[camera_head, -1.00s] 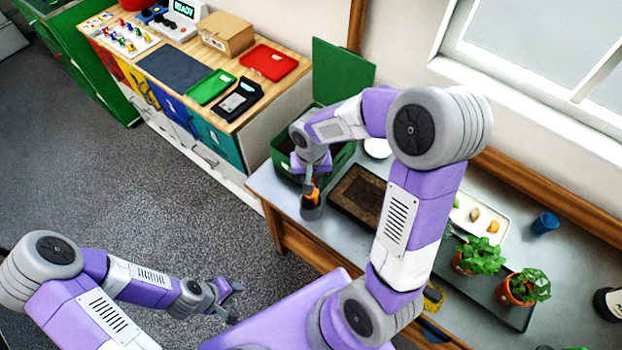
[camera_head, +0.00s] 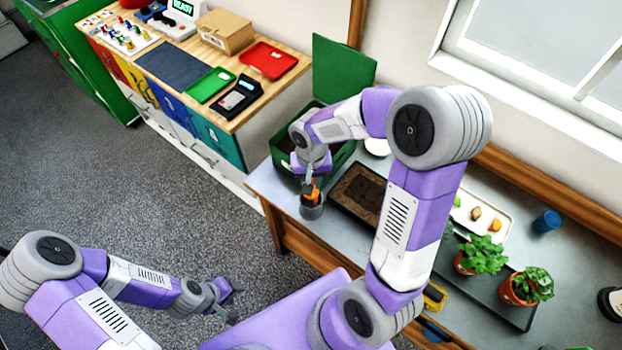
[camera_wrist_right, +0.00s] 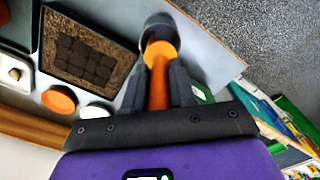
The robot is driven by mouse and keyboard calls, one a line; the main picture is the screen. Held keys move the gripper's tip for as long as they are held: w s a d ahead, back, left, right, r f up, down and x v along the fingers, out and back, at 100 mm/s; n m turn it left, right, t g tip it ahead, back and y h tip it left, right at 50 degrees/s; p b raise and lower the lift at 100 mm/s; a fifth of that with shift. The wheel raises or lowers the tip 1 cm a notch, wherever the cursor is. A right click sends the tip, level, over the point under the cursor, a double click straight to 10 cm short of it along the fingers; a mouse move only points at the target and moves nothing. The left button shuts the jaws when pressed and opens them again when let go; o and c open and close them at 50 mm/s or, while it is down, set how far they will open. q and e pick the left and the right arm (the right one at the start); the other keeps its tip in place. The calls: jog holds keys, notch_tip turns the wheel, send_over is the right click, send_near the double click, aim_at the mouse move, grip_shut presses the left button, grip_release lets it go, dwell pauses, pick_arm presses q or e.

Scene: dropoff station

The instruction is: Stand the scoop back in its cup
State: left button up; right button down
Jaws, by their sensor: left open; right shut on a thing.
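The orange scoop (camera_wrist_right: 157,88) is held by its handle in my right gripper (camera_wrist_right: 167,80). It also shows in the head view (camera_head: 312,191), pointing down. The dark grey cup (camera_head: 311,212) stands on the grey table near its left end, right under the gripper. In the right wrist view the scoop's wider orange end overlaps the mouth of the cup (camera_wrist_right: 157,25). How deep it sits inside is hidden. My left gripper (camera_head: 232,303) is open and empty, over the floor and away from the table.
A dark soil tray (camera_head: 345,212) lies just right of the cup. A green box (camera_head: 345,158) with a raised lid stands behind the gripper. Potted plants (camera_head: 482,255) and a white tray (camera_head: 488,207) are farther right. The table's front edge is close to the cup.

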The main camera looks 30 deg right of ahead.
jog(key=shift+f, duration=0.15)
jog(key=shift+f+b, duration=0.45)
jog(key=shift+b, duration=0.1)
jog(key=shift+f, duration=0.15)
jog(key=shift+f+b, duration=0.45)
jog(key=shift+b, duration=0.15)
jog(key=shift+f, duration=0.15)
dwell(0.3)
jog(key=shift+f+b, duration=0.45)
jog(key=shift+b, duration=0.1)
jog(key=shift+f, duration=0.15)
